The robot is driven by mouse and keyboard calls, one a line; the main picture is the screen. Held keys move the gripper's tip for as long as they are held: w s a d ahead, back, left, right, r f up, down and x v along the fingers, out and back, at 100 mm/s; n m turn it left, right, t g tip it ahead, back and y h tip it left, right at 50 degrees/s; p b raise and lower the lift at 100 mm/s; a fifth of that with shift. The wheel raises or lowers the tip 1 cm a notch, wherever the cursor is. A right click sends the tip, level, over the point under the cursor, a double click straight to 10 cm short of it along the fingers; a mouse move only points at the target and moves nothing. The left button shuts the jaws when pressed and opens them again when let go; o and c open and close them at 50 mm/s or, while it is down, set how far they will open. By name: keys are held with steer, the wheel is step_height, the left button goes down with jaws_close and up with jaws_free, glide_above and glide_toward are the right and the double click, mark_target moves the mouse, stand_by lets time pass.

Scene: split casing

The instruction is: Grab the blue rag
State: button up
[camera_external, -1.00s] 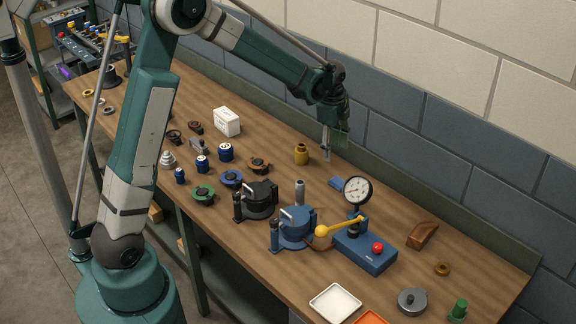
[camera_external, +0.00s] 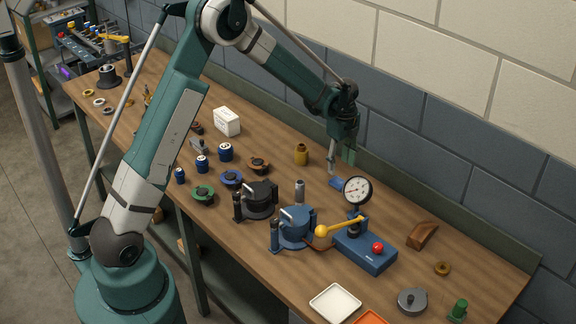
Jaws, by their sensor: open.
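The blue rag (camera_external: 337,183) is a small flat blue piece on the wooden bench, left of the dial gauge. Its right part is partly hidden behind the gauge. My gripper (camera_external: 338,168) hangs from above with its fingers pointing down, just over or beside the rag. The fingers are open and small in this view. I cannot tell whether they touch the rag.
The dial gauge (camera_external: 357,191) on its blue base stands close to the right of the rag. A brass cylinder (camera_external: 301,155) stands to the left and a grey cylinder (camera_external: 299,191) in front. The bench's raised back edge (camera_external: 400,190) runs behind.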

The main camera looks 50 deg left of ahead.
mark_target(339, 181)
steer(key=shift+f, duration=1.3)
steer(key=shift+f+p, duration=0.3)
steer(key=shift+f, duration=2.3)
steer(key=c, duration=1)
